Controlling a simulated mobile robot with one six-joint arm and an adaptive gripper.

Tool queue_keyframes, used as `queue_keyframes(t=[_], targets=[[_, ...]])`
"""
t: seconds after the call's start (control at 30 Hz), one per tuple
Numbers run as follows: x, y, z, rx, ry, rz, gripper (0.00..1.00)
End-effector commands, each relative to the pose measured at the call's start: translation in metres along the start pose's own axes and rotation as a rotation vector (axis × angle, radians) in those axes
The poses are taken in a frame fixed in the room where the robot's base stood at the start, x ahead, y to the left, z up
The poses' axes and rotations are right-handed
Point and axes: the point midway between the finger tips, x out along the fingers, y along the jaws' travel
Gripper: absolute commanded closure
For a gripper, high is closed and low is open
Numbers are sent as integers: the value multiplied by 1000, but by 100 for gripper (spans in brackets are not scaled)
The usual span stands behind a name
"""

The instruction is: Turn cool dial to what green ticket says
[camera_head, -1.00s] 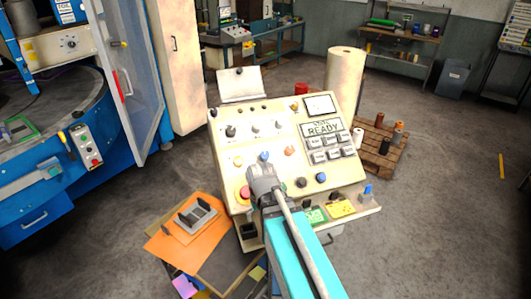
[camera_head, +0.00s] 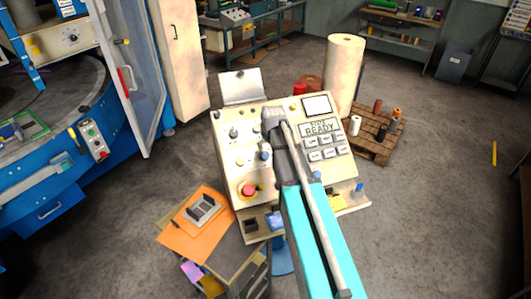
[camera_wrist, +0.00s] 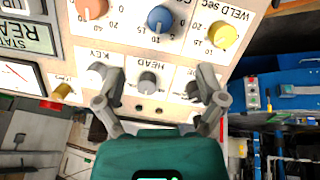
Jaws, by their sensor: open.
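The blue dial (camera_wrist: 160,18) is at the top of the wrist view, its label partly cut off at "CO". The same dial (camera_head: 264,153) sits in the left-middle of the panel in the head view, beside my arm. My gripper (camera_wrist: 160,80) is open and empty, its fingers on either side of the grey HEAD knob (camera_wrist: 148,82); I cannot tell whether they touch the panel. In the head view my gripper (camera_head: 274,116) is over the upper part of the panel. The green ticket is not visible; my arm covers part of the front ledge.
The yellow WELD sec dial (camera_wrist: 222,36) and an orange dial (camera_wrist: 92,8) flank the blue one. A grey KEY knob (camera_wrist: 100,75) is by the left finger. The control panel (camera_head: 225,157) also has a red stop button (camera_head: 249,189) and a READY display (camera_head: 319,127).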

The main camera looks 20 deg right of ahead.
Motion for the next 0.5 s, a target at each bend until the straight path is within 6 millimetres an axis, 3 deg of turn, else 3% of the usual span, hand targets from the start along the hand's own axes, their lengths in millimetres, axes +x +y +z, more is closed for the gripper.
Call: queue_keyframes(t=[0.5], targets=[[4,0,1,1,0,0,11]])
